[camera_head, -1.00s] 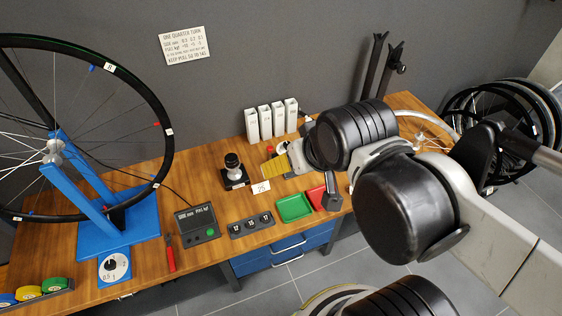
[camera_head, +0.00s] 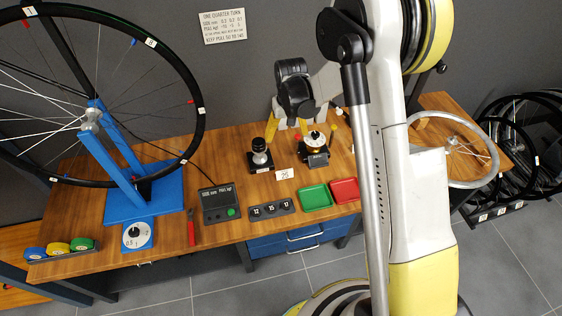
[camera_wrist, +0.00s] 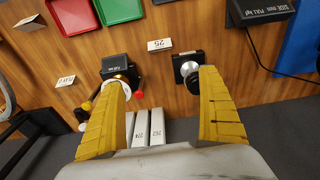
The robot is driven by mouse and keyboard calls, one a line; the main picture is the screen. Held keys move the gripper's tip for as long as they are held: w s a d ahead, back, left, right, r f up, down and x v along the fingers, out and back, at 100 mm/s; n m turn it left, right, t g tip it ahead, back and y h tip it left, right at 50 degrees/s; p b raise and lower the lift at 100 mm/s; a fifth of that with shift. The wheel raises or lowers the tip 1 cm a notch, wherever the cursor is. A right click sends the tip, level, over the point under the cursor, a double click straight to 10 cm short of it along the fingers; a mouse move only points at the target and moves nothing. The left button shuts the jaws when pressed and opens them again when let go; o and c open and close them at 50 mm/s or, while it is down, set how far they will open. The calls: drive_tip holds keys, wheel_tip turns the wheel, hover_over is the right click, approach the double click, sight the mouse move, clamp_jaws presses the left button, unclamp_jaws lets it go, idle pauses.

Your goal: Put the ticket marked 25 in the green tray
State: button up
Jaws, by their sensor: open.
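The ticket marked 25 (camera_head: 285,174) is a small white card on the wooden bench, in front of and between a black stand with a knob and a dial device. It shows upside down in the wrist view (camera_wrist: 159,45). The green tray (camera_head: 316,197) is to its right and nearer the bench's front edge; it looks empty, and part of it shows in the wrist view (camera_wrist: 120,10). My gripper (camera_wrist: 162,78) is open and empty, its yellow fingers spread to either side of the ticket's line, apart from it. In the head view my gripper is partly hidden behind my wrist.
A red tray (camera_head: 345,190) adjoins the green tray. The knobbed stand (camera_head: 261,160) and dial device (camera_head: 315,148) flank the ticket. White blocks (camera_wrist: 141,130) stand behind.

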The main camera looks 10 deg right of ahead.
drive_tip(key=g+b, duration=0.1)
drive_tip(key=b, duration=0.1)
approach(284, 171)
drive_tip(key=f, duration=0.5)
drive_tip(key=shift+w+d+f, duration=0.15)
drive_tip(key=shift+w+f, duration=0.1)
wheel_tip(284, 171, down, 5)
drive_tip(key=b, duration=0.3)
drive_tip(key=shift+w+f, duration=0.15)
drive_tip(key=shift+f, duration=0.05)
drive_tip(key=shift+r, duration=0.15)
drive_tip(key=c, duration=0.9)
